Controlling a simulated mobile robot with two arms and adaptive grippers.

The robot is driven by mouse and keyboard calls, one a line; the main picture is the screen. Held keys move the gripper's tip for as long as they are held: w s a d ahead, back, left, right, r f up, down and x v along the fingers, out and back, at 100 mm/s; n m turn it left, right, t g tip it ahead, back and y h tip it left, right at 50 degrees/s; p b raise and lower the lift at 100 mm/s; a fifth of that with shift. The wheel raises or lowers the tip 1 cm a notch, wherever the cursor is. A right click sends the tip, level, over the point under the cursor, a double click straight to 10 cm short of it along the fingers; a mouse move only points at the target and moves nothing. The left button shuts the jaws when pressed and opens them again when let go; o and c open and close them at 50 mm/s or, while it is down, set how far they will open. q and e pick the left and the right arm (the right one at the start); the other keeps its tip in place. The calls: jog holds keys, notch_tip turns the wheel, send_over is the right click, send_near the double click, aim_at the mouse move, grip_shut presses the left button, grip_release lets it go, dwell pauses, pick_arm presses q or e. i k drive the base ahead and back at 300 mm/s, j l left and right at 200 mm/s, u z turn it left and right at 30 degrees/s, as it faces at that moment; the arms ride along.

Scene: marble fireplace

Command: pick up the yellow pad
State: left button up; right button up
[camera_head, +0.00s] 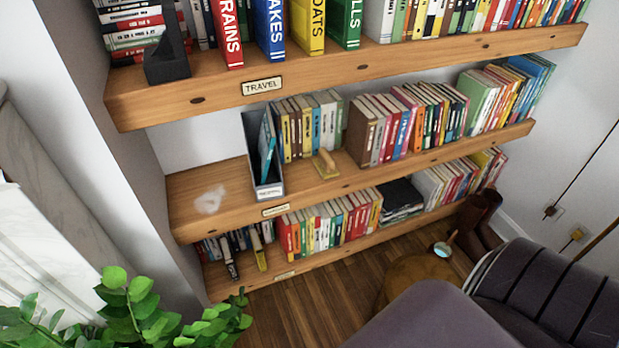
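A small yellow pad (326,167) with a tan, wooden-looking handle on top lies on the middle shelf (215,195), near its front edge. It sits in front of a row of upright books, to the right of a grey file holder (262,165). Nothing is seen touching it from above. Neither of my grippers shows in the head view.
A whitish smudge (210,201) marks the bare left part of the middle shelf. The top shelf (350,68) overhangs it with books. Leafy plant (130,305) at lower left, purple armchair (435,318) and round wooden stool (410,275) at lower right.

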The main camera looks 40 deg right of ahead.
aim_at(324, 164)
jog(key=j+z, duration=0.15)
jog(key=z, duration=0.25)
jog(key=k+j+z, duration=0.1)
jog(key=z, duration=0.35)
jog(key=k+j+z, duration=0.1)
jog(key=z, duration=0.3)
